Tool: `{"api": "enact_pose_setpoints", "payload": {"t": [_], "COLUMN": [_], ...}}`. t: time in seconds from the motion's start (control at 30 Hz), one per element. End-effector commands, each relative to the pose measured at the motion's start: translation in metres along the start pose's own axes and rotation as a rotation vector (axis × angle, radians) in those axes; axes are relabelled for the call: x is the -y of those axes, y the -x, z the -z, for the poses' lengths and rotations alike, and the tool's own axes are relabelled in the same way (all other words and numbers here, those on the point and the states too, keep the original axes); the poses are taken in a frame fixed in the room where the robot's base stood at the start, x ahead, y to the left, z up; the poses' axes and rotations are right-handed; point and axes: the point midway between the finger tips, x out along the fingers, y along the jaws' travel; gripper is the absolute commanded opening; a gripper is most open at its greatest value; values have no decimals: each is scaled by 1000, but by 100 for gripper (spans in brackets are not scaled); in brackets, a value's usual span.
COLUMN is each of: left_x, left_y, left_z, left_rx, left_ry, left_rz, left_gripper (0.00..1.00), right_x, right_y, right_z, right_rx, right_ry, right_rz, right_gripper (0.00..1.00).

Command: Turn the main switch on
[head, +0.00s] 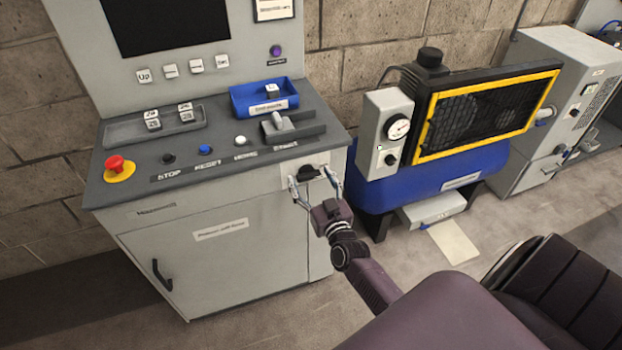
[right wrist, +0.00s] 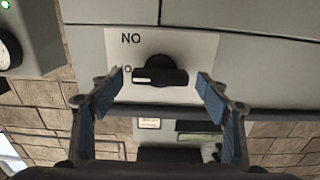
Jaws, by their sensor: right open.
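The main switch is a black rotary knob (head: 308,172) on a pale plate on the front of the grey console, near its right corner. In the right wrist view the knob (right wrist: 160,76) has its bar lying level, with a white mark at its left end beside the letter "O". The word "ON" shows upside down above it. My right gripper (head: 313,177) is open in front of the switch. In the right wrist view its blue-padded fingers (right wrist: 162,84) stand to either side of the knob, with gaps. My left gripper is not in view.
The console top holds a red emergency button (head: 116,165), push buttons, a lever (head: 278,122) and a blue tray (head: 267,97). A blue compressor tank (head: 430,184) with a gauge box (head: 386,134) stands close on the right. Open floor lies in front.

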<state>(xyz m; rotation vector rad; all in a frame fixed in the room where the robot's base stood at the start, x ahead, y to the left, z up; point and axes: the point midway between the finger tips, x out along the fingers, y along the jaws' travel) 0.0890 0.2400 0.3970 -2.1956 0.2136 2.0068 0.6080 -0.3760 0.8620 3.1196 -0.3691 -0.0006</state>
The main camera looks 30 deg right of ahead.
Motion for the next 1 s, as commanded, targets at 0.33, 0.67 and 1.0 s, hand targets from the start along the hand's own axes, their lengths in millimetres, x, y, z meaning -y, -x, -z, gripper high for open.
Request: {"api": "enact_pose_setpoints", "payload": {"t": [0.33, 0.67, 1.0], "left_x": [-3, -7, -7], "left_y": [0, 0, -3], "left_z": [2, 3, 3], "left_rx": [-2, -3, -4], "left_ry": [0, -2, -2], "left_rz": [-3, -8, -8], "left_gripper": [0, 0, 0], "right_x": [0, 0, -1], "right_y": [0, 0, 0], "right_z": [0, 0, 0], "right_rx": [0, 0, -1], "right_ry": [0, -25, -219], "right_rz": [0, 0, 0], "right_gripper": [35, 28, 28]}}
